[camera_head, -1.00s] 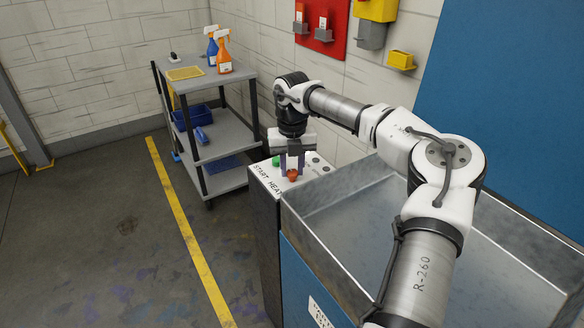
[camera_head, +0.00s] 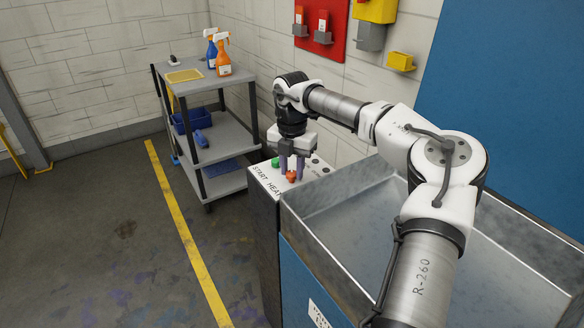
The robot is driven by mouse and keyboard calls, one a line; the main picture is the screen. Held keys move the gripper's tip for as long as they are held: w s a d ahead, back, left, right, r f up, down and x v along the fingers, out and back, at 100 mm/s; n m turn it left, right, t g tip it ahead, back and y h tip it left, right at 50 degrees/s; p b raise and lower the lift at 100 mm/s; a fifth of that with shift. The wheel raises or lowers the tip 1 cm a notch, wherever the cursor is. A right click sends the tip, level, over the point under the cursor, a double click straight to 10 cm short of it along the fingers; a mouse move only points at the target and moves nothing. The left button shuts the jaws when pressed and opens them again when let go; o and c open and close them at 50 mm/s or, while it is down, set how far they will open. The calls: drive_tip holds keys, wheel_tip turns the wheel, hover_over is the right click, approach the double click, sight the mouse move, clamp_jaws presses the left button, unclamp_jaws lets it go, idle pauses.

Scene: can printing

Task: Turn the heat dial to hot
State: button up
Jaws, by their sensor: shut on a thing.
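The heat dial (camera_head: 291,177) is a small orange-red knob on the white top of the control panel (camera_head: 265,177), beside the word HEAT. My gripper (camera_head: 291,170) points straight down over the panel, its dark fingers on either side of the dial and shut on it. The fingers hide part of the dial, and its pointer direction is too small to read. A green start button (camera_head: 275,162) sits on the panel just behind and left of the dial.
A deep grey metal basin (camera_head: 345,243) adjoins the panel on the right, under my arm. A grey cart (camera_head: 228,135) with an orange spray bottle (camera_head: 223,56) and a blue bin (camera_head: 190,120) stands behind left. The floor at left is open.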

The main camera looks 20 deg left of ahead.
sight(292, 173)
idle(0.3)
drive_tip(key=o, duration=1)
wheel_tip(292, 173, up, 14)
drive_tip(key=shift+f+b, duration=0.1)
drive_tip(key=shift+b, duration=0.4)
drive_tip(key=shift+s, duration=0.1)
